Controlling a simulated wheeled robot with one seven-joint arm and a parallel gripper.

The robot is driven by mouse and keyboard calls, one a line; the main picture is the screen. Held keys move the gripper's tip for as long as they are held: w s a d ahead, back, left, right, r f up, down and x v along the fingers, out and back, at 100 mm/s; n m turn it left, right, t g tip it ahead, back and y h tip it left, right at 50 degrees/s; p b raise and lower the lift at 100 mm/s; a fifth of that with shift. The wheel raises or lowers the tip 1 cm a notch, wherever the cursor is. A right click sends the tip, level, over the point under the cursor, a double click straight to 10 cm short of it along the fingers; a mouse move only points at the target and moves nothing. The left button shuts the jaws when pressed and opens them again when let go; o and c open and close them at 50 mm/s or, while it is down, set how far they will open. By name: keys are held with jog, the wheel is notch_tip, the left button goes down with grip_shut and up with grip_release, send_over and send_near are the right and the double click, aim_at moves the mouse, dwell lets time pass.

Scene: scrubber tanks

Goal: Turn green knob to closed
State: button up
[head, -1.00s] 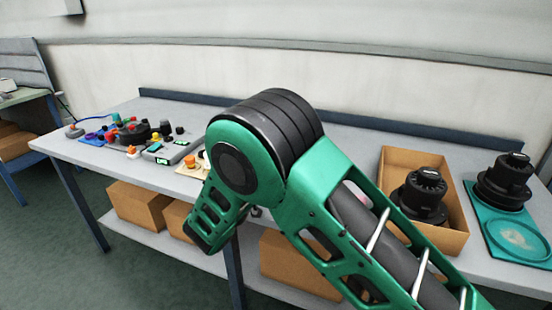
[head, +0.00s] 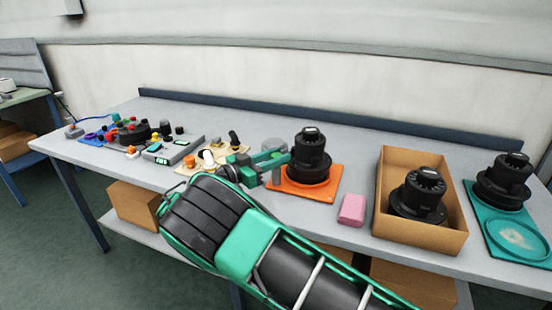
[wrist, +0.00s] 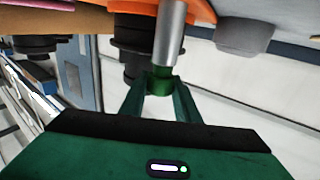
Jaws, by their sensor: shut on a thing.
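The green knob (wrist: 160,77) is on the end of a grey metal post (wrist: 170,32) in the wrist view, which looks upside down. My gripper (wrist: 158,88) is shut on the knob, with one green finger on each side. In the head view, my gripper (head: 272,161) is beside the black tank (head: 310,158) on the orange mat (head: 318,192). The grey post (head: 276,178) stands below the fingers at the mat's left side. The knob is mostly hidden by the fingers there, and I cannot read its turned position.
A beige board (head: 205,168) with orange, white and black parts lies left of my gripper. A pink block (head: 351,210) sits right of the mat. A cardboard box (head: 453,236) holds another black tank. A grey round piece (head: 272,145) is behind my gripper.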

jog(key=shift+a+f, duration=0.15)
jog(key=shift+a, duration=0.15)
jog(key=o, duration=1)
jog(key=shift+w, duration=0.1)
jog(key=shift+o, duration=0.2)
jog(key=shift+d, duration=0.1)
jog(key=v, duration=1)
jog(key=shift+s+a, duration=0.25)
jog(key=shift+a, duration=0.05)
